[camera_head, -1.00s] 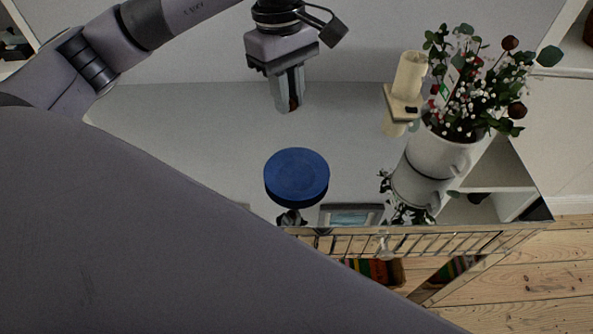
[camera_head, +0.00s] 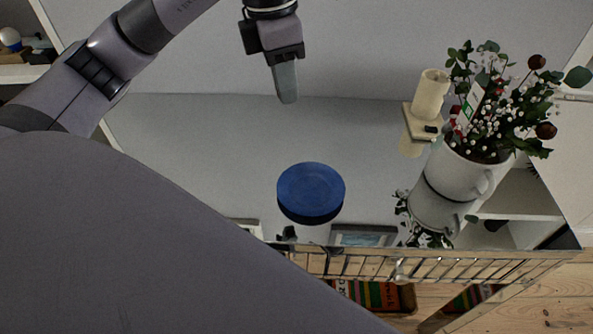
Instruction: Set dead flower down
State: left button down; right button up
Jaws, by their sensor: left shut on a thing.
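My left gripper (camera_head: 287,98) hangs in the upper middle of the head view, fingers pointing down, above the pale glossy tabletop (camera_head: 200,150). It is shut, with its fingers seen nearly edge on. The dead flower in its grip is hidden behind the fingers now. A white vase (camera_head: 455,185) with a bouquet of green leaves, small white blossoms and dark red round heads (camera_head: 500,115) stands at the right, well apart from the gripper. My right gripper is not in view.
A blue round dish-like object (camera_head: 311,190) stands near the front edge. A cream candle (camera_head: 430,93) on a square holder stands left of the vase. A metal rail (camera_head: 450,266) runs along the front. The tabletop's left and middle are clear.

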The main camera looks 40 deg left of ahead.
pick_arm(q)
send_over(290, 177)
jog(key=f, duration=1.3)
jog(key=shift+s+a, duration=0.15)
jog(key=shift+a, duration=0.05)
jog(key=shift+f+b, duration=0.3)
jog(key=shift+f, duration=2.05)
jog(key=shift+f+b, duration=0.4)
jog(key=shift+b, duration=0.05)
jog(key=c, duration=1.1)
grip_release()
jog(key=shift+o, duration=0.2)
jog(key=shift+r, duration=0.1)
